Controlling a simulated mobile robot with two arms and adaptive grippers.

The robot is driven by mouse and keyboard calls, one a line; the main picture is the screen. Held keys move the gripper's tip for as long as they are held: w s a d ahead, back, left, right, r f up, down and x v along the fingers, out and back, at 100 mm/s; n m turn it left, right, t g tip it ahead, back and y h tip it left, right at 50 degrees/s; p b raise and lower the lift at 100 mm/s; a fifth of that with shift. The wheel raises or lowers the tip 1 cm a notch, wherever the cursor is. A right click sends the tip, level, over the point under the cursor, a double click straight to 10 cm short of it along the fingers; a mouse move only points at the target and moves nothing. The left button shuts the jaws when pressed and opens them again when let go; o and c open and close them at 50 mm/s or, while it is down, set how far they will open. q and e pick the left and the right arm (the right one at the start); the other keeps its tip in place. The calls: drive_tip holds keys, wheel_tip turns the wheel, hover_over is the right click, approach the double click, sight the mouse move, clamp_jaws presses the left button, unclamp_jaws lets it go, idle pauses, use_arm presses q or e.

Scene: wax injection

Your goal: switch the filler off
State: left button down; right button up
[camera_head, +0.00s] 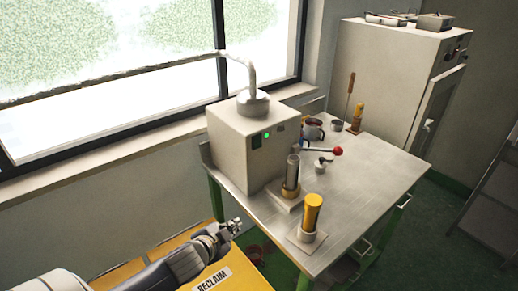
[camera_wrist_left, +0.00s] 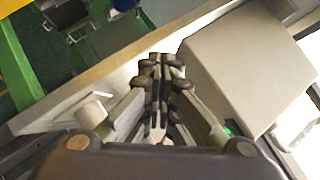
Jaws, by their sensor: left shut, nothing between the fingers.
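The filler is a beige box (camera_head: 232,150) on the near left part of the metal table, with a pipe entering its top. Its front panel has a dark switch (camera_head: 256,141) and a lit green lamp (camera_head: 267,135). My left gripper (camera_head: 237,225) is shut and empty, beside the table's left edge, below and apart from the filler. In the left wrist view the shut fingers (camera_wrist_left: 160,68) point along the table edge beside the filler box (camera_wrist_left: 240,65); the green lamp (camera_wrist_left: 228,131) glows at the right. My right gripper is out of view.
The metal table (camera_head: 375,180) carries a clear cylinder (camera_head: 292,172), a yellow cylinder (camera_head: 312,212), a red-knobbed lever (camera_head: 338,151) and a mug (camera_head: 313,130). A yellow surface labelled RECLAIM (camera_head: 238,277) lies below my left arm. A grey cabinet (camera_head: 385,80) stands behind.

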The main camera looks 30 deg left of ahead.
sight(258, 142)
use_arm(q)
drive_tip(key=w+r+m+t+h, duration=0.2)
drive_tip(key=w+r+m, duration=0.2)
drive_tip(key=r, duration=0.5)
drive_tip(key=w+r+m+t+h, duration=0.2)
drive_tip(key=w+r+m+t, duration=0.1)
drive_tip(key=r, duration=0.6)
drive_tip(key=shift+w+d+r+m, duration=0.15)
drive_tip(key=shift+w+r+m, duration=0.1)
drive_tip(key=shift+w+m, duration=0.15)
drive_tip(key=w+a+f+p, duration=0.2)
drive_tip(key=w+p, duration=0.2)
drive_tip(key=w, duration=0.7)
drive_tip(key=shift+a+f+p, duration=0.15)
drive_tip(key=shift+f+p, duration=0.15)
drive_tip(key=shift+f, duration=0.05)
